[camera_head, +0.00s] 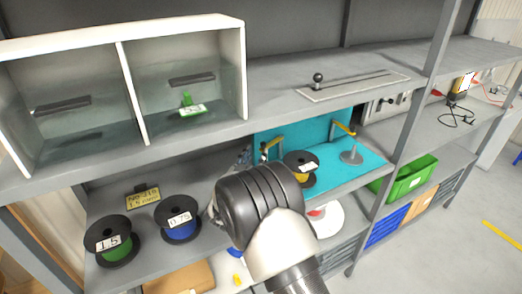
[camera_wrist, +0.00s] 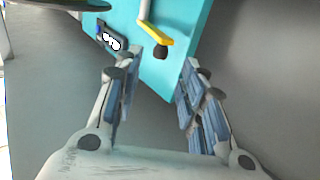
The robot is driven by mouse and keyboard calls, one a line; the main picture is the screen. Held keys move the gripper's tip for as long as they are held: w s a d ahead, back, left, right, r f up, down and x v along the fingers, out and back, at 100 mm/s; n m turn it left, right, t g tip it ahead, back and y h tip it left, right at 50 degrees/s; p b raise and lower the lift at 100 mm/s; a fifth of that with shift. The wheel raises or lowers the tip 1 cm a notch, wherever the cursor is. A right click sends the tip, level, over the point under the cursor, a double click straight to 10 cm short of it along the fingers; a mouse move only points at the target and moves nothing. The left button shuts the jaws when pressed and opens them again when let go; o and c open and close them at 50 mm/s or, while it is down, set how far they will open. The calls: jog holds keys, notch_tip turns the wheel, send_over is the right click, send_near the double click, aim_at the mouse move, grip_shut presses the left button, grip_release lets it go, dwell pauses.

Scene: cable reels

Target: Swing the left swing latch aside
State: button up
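The left swing latch (camera_head: 271,145) has a yellow arm and stands at the left of the turquoise panel, beside a black reel with a yellow core (camera_head: 302,178). A yellow latch arm with a dark end (camera_wrist: 158,38) shows in the wrist view, apparently the same latch, just beyond my fingers. My gripper (camera_wrist: 154,78) is open and empty, its two blue-padded fingers apart on either side of the view. In the head view, my arm hides most of the gripper; a fingertip (camera_head: 244,157) shows close to the left latch. I cannot tell if they touch.
A second yellow latch (camera_head: 344,129) stands to the right, above a grey peg (camera_head: 351,156). Green (camera_head: 115,248) and blue (camera_head: 181,227) reels stand at left. The upper shelf (camera_head: 270,112) overhangs the panel. A green bin (camera_head: 408,178) stands at right.

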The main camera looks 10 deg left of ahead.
aim_at(262, 145)
jog(key=x, duration=0.6)
jog(key=shift+b, duration=0.4)
jog(key=shift+c, duration=0.2)
jog(key=shift+s, duration=0.1)
grip_shut()
